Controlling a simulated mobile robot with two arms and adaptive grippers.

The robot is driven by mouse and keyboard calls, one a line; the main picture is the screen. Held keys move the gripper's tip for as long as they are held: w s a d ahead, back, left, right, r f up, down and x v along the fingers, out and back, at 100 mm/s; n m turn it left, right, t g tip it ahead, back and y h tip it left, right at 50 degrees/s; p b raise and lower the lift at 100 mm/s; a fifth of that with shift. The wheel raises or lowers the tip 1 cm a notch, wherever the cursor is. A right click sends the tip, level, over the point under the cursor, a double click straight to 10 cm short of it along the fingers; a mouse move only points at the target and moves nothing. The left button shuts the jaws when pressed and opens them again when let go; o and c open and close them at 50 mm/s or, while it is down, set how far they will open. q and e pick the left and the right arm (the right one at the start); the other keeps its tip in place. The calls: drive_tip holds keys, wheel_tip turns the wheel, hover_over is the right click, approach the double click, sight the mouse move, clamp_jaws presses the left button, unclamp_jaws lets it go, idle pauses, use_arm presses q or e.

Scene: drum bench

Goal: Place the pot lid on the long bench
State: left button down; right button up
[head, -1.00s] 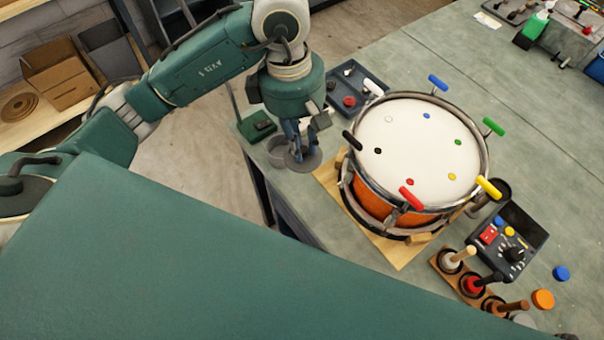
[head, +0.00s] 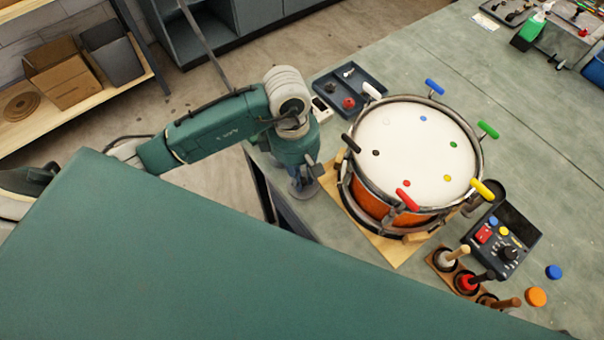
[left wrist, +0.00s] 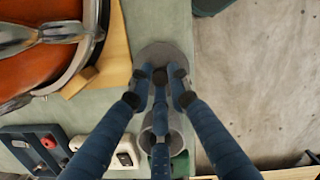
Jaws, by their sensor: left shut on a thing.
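The pot lid (left wrist: 164,52) is a flat grey disc in the left wrist view, at the fingertips of my left gripper (left wrist: 161,77). The gripper is shut on it. In the head view my left gripper (head: 302,183) points down at the bench edge beside the drum, and the lid (head: 304,192) shows only partly under it. I cannot tell whether the lid touches the bench. The long bench (head: 400,65) is grey-green. A grey pot (left wrist: 172,140) stands on it, partly behind the fingers in the wrist view; my arm hides it in the head view. My right gripper is not in view.
The orange drum (head: 376,205) with coloured handles stands on a wooden board (head: 395,250), close right of my left gripper. A dark tray (head: 345,85) lies beyond. A control box (head: 505,240) and a jar rack (head: 443,262) are at right. Bare floor (left wrist: 255,80) lies past the edge.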

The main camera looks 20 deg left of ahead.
use_arm(q)
drive_tip(key=shift+f+b, duration=0.5)
drive_tip(key=shift+b, duration=0.1)
drive_tip(key=c, duration=1.6)
unclamp_jaws()
drive_tip(key=shift+r, duration=0.1)
drive_tip(key=shift+c, duration=0.2)
